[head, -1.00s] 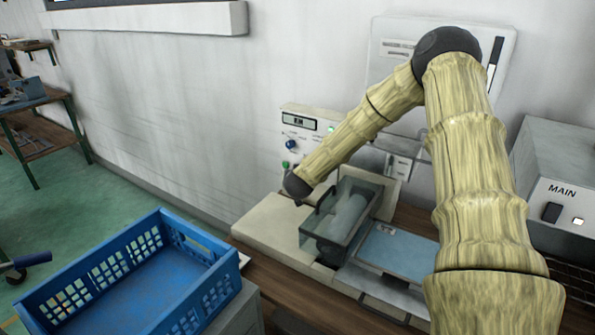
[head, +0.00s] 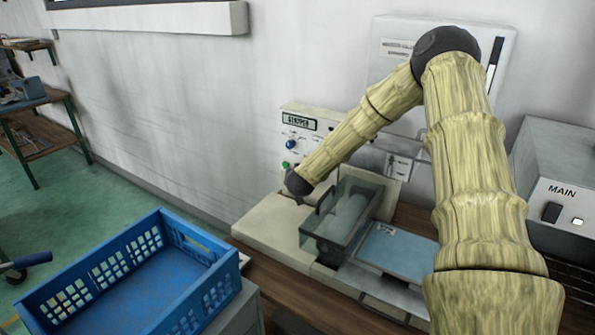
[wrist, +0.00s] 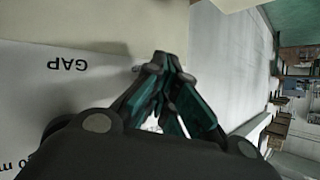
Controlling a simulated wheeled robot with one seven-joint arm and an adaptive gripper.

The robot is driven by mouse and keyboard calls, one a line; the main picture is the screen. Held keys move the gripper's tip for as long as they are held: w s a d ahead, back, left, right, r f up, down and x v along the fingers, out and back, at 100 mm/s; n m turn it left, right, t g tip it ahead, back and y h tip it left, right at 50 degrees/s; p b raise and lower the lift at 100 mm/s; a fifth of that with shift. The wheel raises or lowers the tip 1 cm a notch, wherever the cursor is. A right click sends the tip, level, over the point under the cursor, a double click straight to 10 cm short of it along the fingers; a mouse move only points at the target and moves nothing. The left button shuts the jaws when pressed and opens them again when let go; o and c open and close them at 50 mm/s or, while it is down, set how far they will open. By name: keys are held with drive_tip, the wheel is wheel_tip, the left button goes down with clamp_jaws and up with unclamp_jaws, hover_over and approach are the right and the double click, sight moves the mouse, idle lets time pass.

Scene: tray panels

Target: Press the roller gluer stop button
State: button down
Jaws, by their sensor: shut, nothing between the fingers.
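My arm covers the panel's lower right, and I cannot make out a stop button. My gripper (wrist: 163,60) is shut and empty in the wrist view, its tips against or just in front of a pale panel face (wrist: 70,95) lettered "GAP". I cannot tell whether they touch it.
A blue crate (head: 75,297) stands at the front left. A grey box marked MAIN (head: 562,190), with a black switch and a lit lamp, is at the right. A white cabinet (head: 490,35) hangs behind my arm. Green floor (head: 120,190) lies open at the left.

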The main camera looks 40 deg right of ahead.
drive_tip(key=shift+s+a, duration=0.35)
drive_tip(key=shift+a, duration=0.45)
drive_tip(key=shift+a, duration=0.1)
drive_tip(key=shift+s+a+p, duration=0.1)
drive_tip(key=shift+s+a, duration=0.2)
drive_tip(key=shift+a, duration=0.45)
drive_tip(key=shift+s+a+p, duration=0.15)
drive_tip(key=shift+s+a, duration=0.2)
drive_tip(key=shift+a, duration=0.4)
drive_tip(key=shift+s+a+p, duration=0.1)
drive_tip(key=shift+s+a, duration=0.2)
drive_tip(key=shift+a, duration=0.45)
drive_tip(key=shift+f, duration=0.1)
